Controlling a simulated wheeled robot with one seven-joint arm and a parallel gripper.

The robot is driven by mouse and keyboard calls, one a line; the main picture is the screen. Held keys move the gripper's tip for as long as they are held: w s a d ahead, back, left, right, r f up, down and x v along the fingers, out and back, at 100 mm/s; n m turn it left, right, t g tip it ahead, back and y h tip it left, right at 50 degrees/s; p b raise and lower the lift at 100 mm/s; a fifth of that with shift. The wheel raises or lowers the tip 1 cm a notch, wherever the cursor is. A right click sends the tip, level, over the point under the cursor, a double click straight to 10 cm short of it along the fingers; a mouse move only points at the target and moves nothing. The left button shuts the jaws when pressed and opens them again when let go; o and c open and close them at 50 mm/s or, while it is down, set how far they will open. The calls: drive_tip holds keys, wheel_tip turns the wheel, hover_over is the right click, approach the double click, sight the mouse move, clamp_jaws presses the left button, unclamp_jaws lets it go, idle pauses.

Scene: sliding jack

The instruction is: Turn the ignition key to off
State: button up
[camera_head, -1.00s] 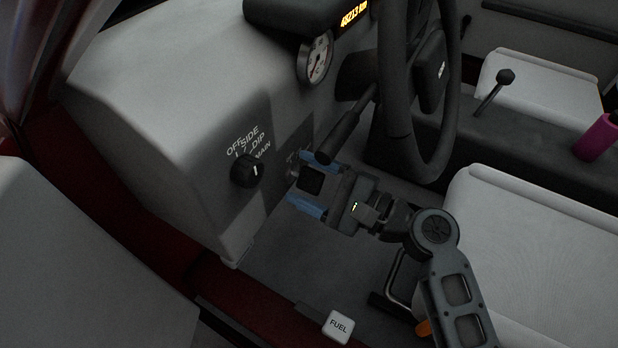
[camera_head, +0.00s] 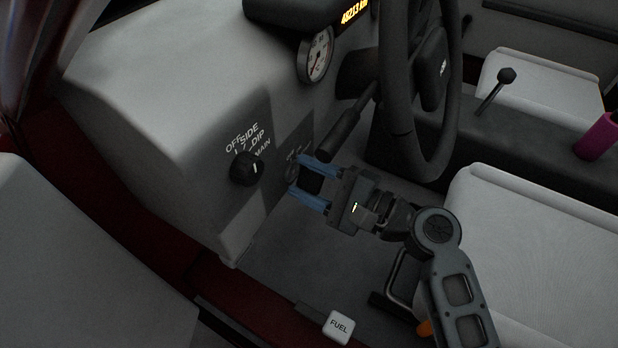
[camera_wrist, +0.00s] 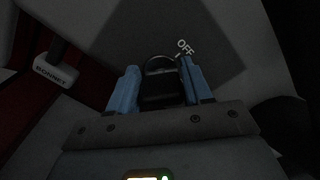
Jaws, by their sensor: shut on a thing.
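The ignition lock (camera_head: 291,170) is a dark round ring on the dashboard's lower side face. In the wrist view its ring (camera_wrist: 160,65) shows beyond the fingertips, with a white OFF label (camera_wrist: 185,47) at upper right. My gripper (camera_head: 298,173) has blue fingers at the lock, one on each side of it. It is shut on the black key (camera_wrist: 160,90), which shows between the fingers (camera_wrist: 158,74) in the wrist view. The fingers cover part of the key and lock, so I cannot tell the key's exact angle.
A black light knob (camera_head: 246,169) marked OFF, SIDE, DIP and MAIN sits left of the lock. A dark column stalk (camera_head: 343,133) and the steering wheel (camera_head: 388,105) are close above my gripper. The wrist view shows a BONNET lever (camera_wrist: 55,70).

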sight(320, 187)
drive_tip(key=n+b, duration=0.1)
drive_tip(key=n, duration=0.1)
drive_tip(key=n+b, duration=0.2)
drive_tip(key=shift+f, duration=0.35)
drive_tip(key=shift+n+b, duration=0.9)
drive_tip(key=shift+n, duration=0.5)
drive_tip(key=shift+r, duration=0.1)
drive_tip(key=o, duration=1)
drive_tip(key=shift+c, duration=0.2)
drive_tip(key=shift+p+v, duration=0.35)
drive_tip(key=shift+v, duration=3.55)
